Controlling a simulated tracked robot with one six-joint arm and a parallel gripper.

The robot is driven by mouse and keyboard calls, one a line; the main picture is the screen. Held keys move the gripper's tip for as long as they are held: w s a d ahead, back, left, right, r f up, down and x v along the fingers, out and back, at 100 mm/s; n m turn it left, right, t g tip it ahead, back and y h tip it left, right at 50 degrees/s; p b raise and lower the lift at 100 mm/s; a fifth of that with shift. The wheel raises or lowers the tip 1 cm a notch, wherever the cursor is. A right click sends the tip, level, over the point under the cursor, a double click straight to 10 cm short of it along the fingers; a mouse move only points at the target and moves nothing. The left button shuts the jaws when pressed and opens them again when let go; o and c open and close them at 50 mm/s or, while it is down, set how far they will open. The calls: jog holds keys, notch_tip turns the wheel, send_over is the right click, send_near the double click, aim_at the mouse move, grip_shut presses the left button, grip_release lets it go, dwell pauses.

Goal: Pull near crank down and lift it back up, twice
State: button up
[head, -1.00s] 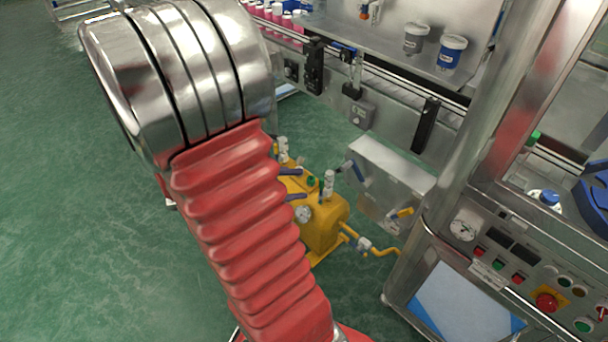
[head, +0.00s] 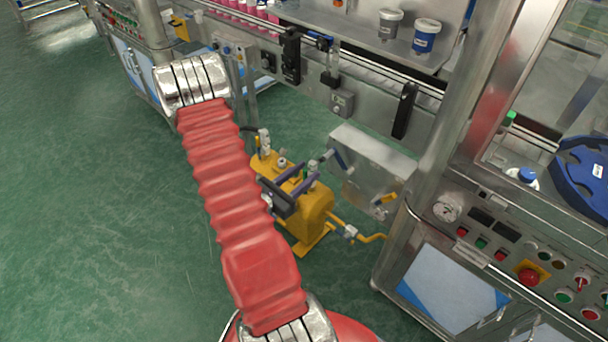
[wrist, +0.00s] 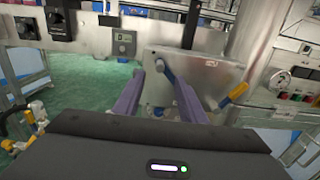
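A steel box (head: 370,150) stands beyond the yellow unit. Its blue-handled crank (head: 339,157) is on its left side, with the handle tilted. A yellow-handled crank (head: 385,199) is on its lower front. Both show in the wrist view, blue (wrist: 166,70) and yellow (wrist: 234,95). I cannot tell which one is called near. My gripper (head: 307,178) has purple fingers, left of and short of the box in the head view. In the wrist view my gripper (wrist: 158,78) is open and empty, with the blue handle between its fingers in the picture but apparently beyond them.
A yellow pump-like unit (head: 310,215) stands on the green floor below my gripper. A conveyor frame (head: 400,75) runs behind the box. A steel post and a control panel (head: 530,265) with buttons stand to the right. The floor on the left is clear.

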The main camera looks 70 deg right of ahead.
aim_at(324, 159)
jog(key=shift+s+d+f, duration=0.1)
jog(key=shift+d+f, duration=0.05)
jog(key=shift+d, duration=0.05)
dwell(0.3)
jog(key=shift+x, duration=4.35)
jog(key=shift+c, duration=0.2)
grip_shut()
